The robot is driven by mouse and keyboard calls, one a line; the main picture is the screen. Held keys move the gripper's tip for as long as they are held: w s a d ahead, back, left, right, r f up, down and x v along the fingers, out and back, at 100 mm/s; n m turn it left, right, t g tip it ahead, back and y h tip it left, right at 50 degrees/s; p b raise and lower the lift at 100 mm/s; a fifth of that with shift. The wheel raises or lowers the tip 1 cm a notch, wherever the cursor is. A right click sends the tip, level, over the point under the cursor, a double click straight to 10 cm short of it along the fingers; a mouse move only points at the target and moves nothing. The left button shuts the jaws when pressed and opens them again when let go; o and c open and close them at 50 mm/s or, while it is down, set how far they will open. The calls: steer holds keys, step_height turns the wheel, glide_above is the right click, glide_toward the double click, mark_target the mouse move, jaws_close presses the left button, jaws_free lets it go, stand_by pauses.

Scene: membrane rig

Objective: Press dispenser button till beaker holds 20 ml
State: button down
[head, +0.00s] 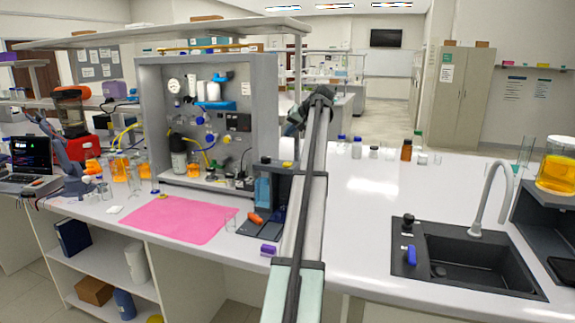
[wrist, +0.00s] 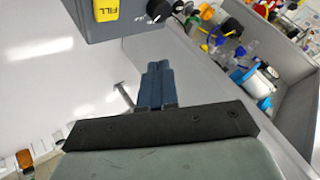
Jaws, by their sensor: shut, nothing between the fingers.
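The dispenser (head: 263,190) is a dark grey unit with a blue-tinted window, standing on the bench right of the pink mat and partly hidden by my arm in the head view. In the wrist view a grey housing with a yellow FILL label (wrist: 106,10) and a dark round knob or button beside it is at the top edge. A small clear beaker (head: 231,219) stands left of the dispenser's base; no liquid can be made out in it. My gripper (wrist: 158,68) is shut and empty, its fingertips apart from the housing and below it in the wrist view.
A grey panel rig (head: 151,95) with bottles and tubing stands behind the pink mat (head: 175,219). A purple block (head: 268,249) lies near the bench's front edge. A black sink (head: 408,232) is to the right. The white bench between arm and sink is mostly clear.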

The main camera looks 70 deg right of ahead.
mark_target(290, 164)
steer(key=shift+f, duration=0.1)
steer(key=shift+f, duration=4.35)
steer(key=shift+f, duration=0.15)
steer(key=shift+f, duration=0.25)
steer(key=shift+f, duration=0.55)
steer(key=shift+r, duration=1)
steer(key=shift+r, duration=0.1)
steer(key=shift+r, duration=2.4)
